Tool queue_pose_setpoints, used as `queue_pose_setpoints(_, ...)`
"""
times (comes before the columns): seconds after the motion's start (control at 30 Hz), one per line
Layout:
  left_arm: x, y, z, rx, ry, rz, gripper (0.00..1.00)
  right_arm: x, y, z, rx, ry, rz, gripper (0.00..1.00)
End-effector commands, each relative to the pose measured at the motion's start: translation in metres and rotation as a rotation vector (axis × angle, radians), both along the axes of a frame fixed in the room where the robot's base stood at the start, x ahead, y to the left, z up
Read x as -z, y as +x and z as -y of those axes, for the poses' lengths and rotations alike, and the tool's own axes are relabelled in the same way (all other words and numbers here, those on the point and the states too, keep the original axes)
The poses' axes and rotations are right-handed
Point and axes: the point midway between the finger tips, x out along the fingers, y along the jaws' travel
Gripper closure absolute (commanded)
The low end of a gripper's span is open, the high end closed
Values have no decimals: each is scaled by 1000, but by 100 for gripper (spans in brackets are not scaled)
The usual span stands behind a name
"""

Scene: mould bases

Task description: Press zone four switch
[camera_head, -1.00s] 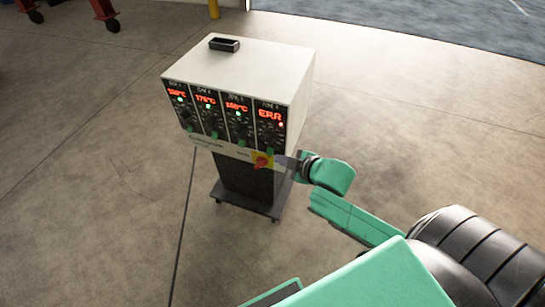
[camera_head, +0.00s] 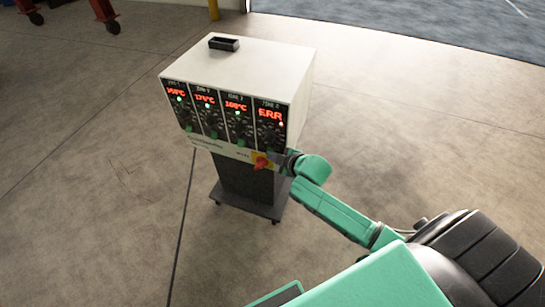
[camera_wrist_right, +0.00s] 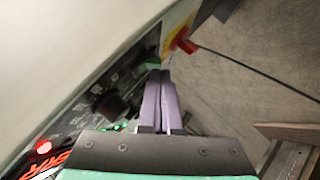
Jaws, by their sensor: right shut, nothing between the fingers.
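The white controller box (camera_head: 250,65) stands at the centre in the head view, with four zone panels on its front. The zone four panel (camera_head: 268,128) is the rightmost. It shows red ERR and a red light, also seen in the wrist view (camera_wrist_right: 43,147). A green switch (camera_wrist_right: 149,63) shows just left of my fingertips in the wrist view; I cannot tell whether they touch it. My right gripper (camera_head: 278,158) is at the panel's lower right corner. Its fingers (camera_wrist_right: 161,78) are shut and empty. My left gripper is out of view.
A red rotary knob (camera_head: 261,162) on a yellow plate sits below zone four, close to my right gripper; it also shows in the wrist view (camera_wrist_right: 183,40). A black dial (camera_wrist_right: 108,103) lies left of the fingers. The box stands on a wheeled base (camera_head: 246,204).

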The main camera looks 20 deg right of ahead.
Motion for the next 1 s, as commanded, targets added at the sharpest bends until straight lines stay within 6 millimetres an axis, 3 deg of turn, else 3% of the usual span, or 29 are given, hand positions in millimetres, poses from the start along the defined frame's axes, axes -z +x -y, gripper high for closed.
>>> queue_pose_setpoints(0.1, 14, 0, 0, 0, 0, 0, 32, 12, 2, 2, 2, -49, 50, 100)
queue_pose_setpoints(0.7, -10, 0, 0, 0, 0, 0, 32, -10, 2, 2, 1, -47, 46, 100)
queue_pose_setpoints(1.0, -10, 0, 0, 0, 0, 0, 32, -9, 2, 2, 1, -47, 46, 100)
